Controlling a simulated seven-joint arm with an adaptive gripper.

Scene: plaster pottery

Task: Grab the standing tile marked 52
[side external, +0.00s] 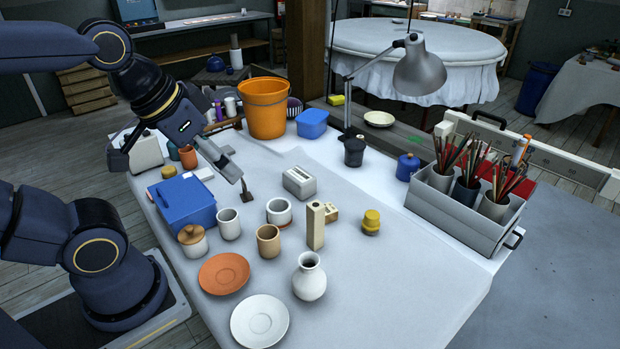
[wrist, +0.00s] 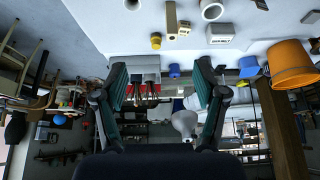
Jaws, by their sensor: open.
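A tall, narrow beige block (side external: 316,226) stands upright on the white-covered table in the side external view. It also shows in the wrist view (wrist: 171,17), near the top edge. I cannot read a 52 on it in either view. A smaller beige block (side external: 331,212) with dark marks stands right behind it, and also shows in the wrist view (wrist: 184,29). My gripper (side external: 238,174) is above the table, left of and behind the tall block, apart from it. In the wrist view my gripper (wrist: 160,66) has its fingers spread, with nothing held between them.
A grey slotted block (side external: 299,182), white cup (side external: 279,212), tan cup (side external: 268,241), yellow pot (side external: 371,221) and white vase (side external: 310,277) stand around the blocks. A blue box (side external: 187,203) is at left, an orange bucket (side external: 265,108) behind. The front right table is clear.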

